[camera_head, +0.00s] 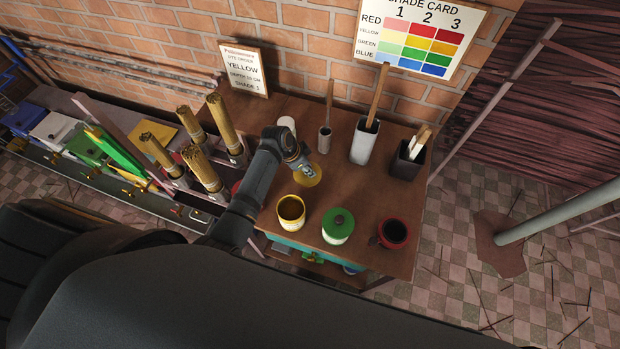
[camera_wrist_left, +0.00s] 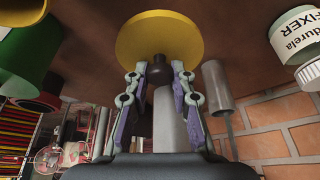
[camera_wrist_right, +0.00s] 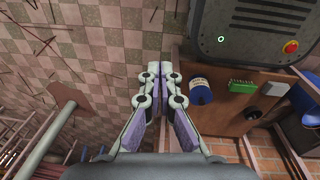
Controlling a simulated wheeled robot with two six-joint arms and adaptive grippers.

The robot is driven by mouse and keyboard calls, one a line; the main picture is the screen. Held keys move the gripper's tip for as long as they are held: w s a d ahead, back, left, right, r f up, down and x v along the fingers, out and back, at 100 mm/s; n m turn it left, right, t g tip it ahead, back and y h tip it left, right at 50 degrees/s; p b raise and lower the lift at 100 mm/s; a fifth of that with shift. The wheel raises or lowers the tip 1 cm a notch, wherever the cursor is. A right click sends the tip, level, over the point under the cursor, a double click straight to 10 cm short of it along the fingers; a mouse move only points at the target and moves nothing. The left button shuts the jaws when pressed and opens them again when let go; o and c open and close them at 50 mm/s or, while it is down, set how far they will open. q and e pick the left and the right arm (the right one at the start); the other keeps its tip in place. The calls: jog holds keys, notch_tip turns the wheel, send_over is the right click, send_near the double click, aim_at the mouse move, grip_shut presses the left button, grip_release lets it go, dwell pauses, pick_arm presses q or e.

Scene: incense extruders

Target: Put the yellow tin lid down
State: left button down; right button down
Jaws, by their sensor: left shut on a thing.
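The yellow tin lid (camera_head: 310,178) is a flat yellow disc over the brown table, right of the white tub. In the left wrist view the lid (camera_wrist_left: 160,32) shows its round face and a dark knob (camera_wrist_left: 157,70). My left gripper (camera_head: 297,163) is shut on that knob, one finger on each side (camera_wrist_left: 160,80). I cannot tell whether the lid touches the table. The yellow tin (camera_head: 291,211) stands uncovered in front of it. My right gripper (camera_wrist_right: 158,75) shows only in its own wrist view, away from the table; its fingers are together and empty.
The green tin (camera_head: 338,227) has its lid on; the red tin (camera_head: 393,232) stands right of it. Behind are a white tub (camera_head: 286,126), a grey cup (camera_head: 325,140), a white holder (camera_head: 364,143) and a dark holder (camera_head: 407,163). The table (camera_head: 357,188) is clear between them.

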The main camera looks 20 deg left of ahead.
aim_at(308, 177)
pick_arm(q)
jog(key=f, duration=0.2)
jog(key=shift+w+f, duration=0.2)
jog(key=shift+f, duration=0.2)
jog(key=shift+w+f, duration=0.2)
jog(key=shift+f, duration=0.35)
notch_tip(308, 177, down, 3)
jog(key=shift+s+r, duration=0.15)
jog(key=shift+f, duration=0.5)
jog(key=c, duration=1.1)
grip_release()
jog(key=shift+c, duration=0.2)
pick_arm(e)
jog(key=shift+w+a+r, duration=0.1)
jog(key=shift+w+a, duration=0.05)
jog(key=shift+w, duration=0.7)
jog(key=shift+w, duration=0.1)
